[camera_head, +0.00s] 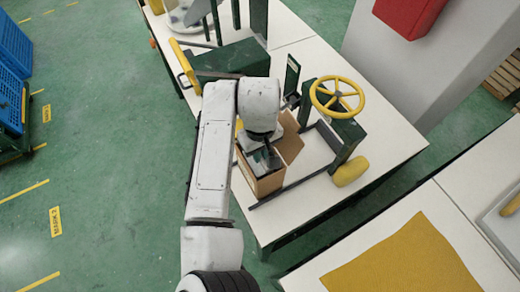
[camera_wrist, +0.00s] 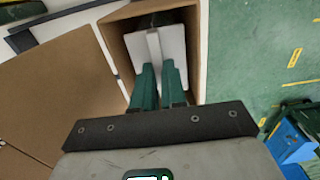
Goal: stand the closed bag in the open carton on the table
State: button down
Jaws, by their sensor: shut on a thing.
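The open carton (camera_head: 268,187) is brown cardboard and stands on the white table (camera_head: 313,160), with a flap (camera_head: 291,142) folded outward. In the wrist view the carton's rim (camera_wrist: 110,42) surrounds a pale grey-white bag (camera_wrist: 175,45) with a narrow raised strip at its top. My gripper (camera_wrist: 158,74) has its green fingers shut on that strip, at the carton's mouth. From the head camera my gripper (camera_head: 262,157) is over and partly in the carton, and my wrist hides most of the bag. I cannot tell whether the bag touches the carton's bottom.
A green machine with a yellow handwheel (camera_head: 337,96) stands right of the carton. A yellow roll-shaped object (camera_head: 350,172) lies near the table's right edge. A green box (camera_head: 232,60) stands behind my arm. A second table with a yellow mat (camera_head: 402,258) is at the lower right.

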jog(key=shift+f, duration=0.1)
jog(key=c, duration=1.2)
grip_release()
notch_tip(320, 180, up, 12)
jog(key=shift+r+b, duration=0.15)
jog(key=shift+b, duration=0.6)
